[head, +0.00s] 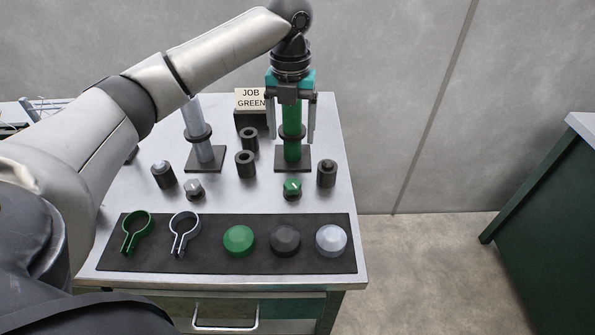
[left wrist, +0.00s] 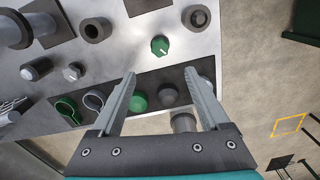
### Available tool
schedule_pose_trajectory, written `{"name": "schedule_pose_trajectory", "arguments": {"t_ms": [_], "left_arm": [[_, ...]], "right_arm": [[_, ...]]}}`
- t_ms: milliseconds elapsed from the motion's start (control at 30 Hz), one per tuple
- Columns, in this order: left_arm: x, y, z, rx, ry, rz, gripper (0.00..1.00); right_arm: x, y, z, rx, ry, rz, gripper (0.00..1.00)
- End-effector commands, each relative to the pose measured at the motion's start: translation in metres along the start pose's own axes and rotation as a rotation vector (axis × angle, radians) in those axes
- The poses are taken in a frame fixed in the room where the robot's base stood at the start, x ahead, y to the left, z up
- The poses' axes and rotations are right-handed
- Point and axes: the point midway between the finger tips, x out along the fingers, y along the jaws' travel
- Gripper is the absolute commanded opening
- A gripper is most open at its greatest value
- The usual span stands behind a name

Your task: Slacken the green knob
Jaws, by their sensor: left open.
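The green knob (head: 292,187) is small, with a pale pointer mark, and sits on the table in front of the green post (head: 293,150). It also shows in the left wrist view (left wrist: 160,46), just beyond and between the fingertips. My left gripper (head: 291,138) is open and empty, pointing down. In the head view its fingers overlap the green post on either side, but the left wrist view shows no post between them. The gripper is apart from the knob. My right gripper is not in view.
A grey knob (head: 194,188), a grey post (head: 200,135) and several dark cylinders stand nearby. A dark mat (head: 205,262) at the front holds green and grey rings and three round caps. A sign (head: 250,98) reads JOB GREEN.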

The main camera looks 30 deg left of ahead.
Motion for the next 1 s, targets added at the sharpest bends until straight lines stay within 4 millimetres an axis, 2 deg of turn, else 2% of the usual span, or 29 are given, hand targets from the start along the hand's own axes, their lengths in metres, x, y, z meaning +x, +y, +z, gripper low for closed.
{"name": "schedule_pose_trajectory", "arguments": {"t_ms": [233,400,600,800,1000], "left_arm": [[0.054,0.000,-0.001,-0.001,0.004,0.003,0.79],[0.090,-0.001,-0.001,0.000,0.002,0.001,0.79],[0.124,0.000,-0.001,-0.002,0.000,0.001,0.79],[0.139,-0.001,-0.001,0.000,-0.001,0.001,0.79],[0.141,-0.001,0.000,0.000,-0.002,0.000,0.79]], "right_arm": [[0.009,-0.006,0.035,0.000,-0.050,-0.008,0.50],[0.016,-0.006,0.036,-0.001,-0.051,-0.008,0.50],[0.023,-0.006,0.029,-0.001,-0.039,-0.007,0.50],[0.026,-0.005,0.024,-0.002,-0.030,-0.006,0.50],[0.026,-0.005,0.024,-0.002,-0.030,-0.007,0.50]]}}
